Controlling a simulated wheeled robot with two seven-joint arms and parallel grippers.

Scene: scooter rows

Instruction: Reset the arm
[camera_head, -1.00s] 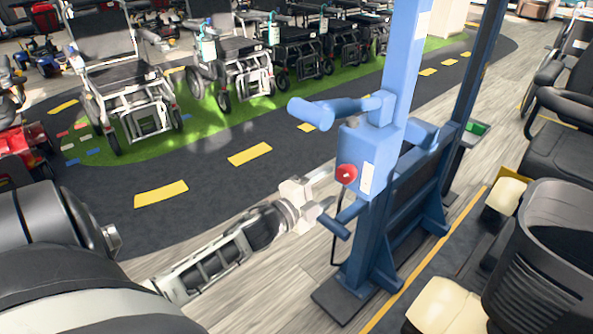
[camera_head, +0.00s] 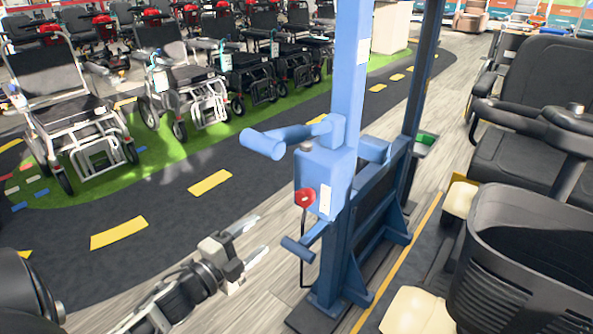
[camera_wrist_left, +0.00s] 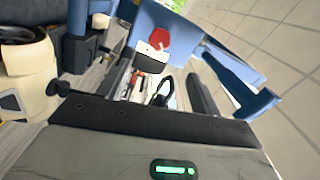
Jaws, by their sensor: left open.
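My left gripper (camera_head: 252,241) is open and empty in the head view. It points up and right, a little left of and below the red knob (camera_head: 305,197) on the blue lift frame (camera_head: 328,170). A gap shows between its fingers and the frame. My left arm comes in from the lower left. My right gripper is not in view.
A black scooter basket (camera_head: 540,255) and seat stand at the right, close to the frame. A row of wheelchairs (camera_head: 80,120) stands on green flooring at the back left. A dark path with yellow dashes (camera_head: 210,183) lies between, clear.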

